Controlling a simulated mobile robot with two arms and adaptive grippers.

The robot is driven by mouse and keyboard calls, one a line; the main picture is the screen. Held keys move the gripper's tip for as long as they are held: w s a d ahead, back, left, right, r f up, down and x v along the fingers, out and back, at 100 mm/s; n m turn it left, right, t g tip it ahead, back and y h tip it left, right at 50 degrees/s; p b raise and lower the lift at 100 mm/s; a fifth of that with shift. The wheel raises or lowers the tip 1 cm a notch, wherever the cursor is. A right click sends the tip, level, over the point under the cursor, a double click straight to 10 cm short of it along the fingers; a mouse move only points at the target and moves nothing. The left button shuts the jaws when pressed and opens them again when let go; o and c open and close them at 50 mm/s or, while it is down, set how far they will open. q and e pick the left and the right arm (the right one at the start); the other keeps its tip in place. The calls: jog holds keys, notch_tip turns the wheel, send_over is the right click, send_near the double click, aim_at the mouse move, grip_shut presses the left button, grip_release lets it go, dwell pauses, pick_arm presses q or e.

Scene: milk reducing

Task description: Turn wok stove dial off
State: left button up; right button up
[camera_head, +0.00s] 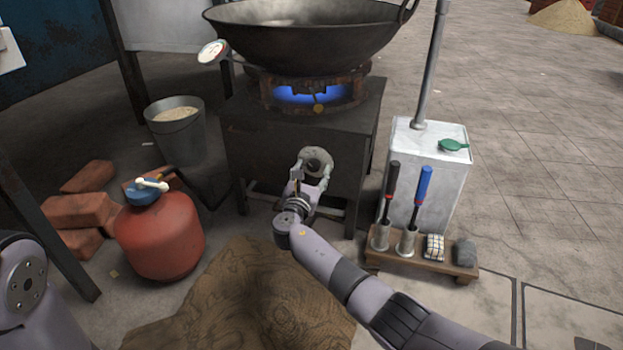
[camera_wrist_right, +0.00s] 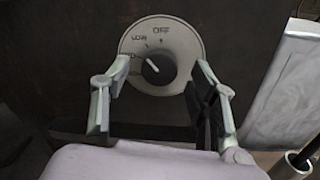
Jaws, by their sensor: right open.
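The wok stove dial (camera_head: 317,155) is a pale round disc on the front of the dark stove (camera_head: 255,150). In the right wrist view the dial (camera_wrist_right: 190,38) has OFF at its top and LOW at its upper left. Its central knob (camera_wrist_right: 155,70) carries a white mark pointing up-left, off the OFF label. Blue flame (camera_head: 315,93) burns under the wok (camera_head: 305,40). My right gripper (camera_wrist_right: 160,85) is open, its fingers on either side of the dial with the knob between them; I cannot tell whether they touch it. My left gripper is not in view.
A red gas cylinder (camera_head: 160,240) and a bucket (camera_head: 178,135) stand left of the stove. A white metal canister (camera_head: 440,165) and a small wooden rack (camera_head: 425,262) with tools stand close on the right. Open floor lies farther right.

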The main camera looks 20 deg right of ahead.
jog(key=shift+w+d, duration=0.15)
jog(key=shift+w, duration=0.1)
jog(key=shift+c, duration=0.4)
jog(key=c, duration=1.1)
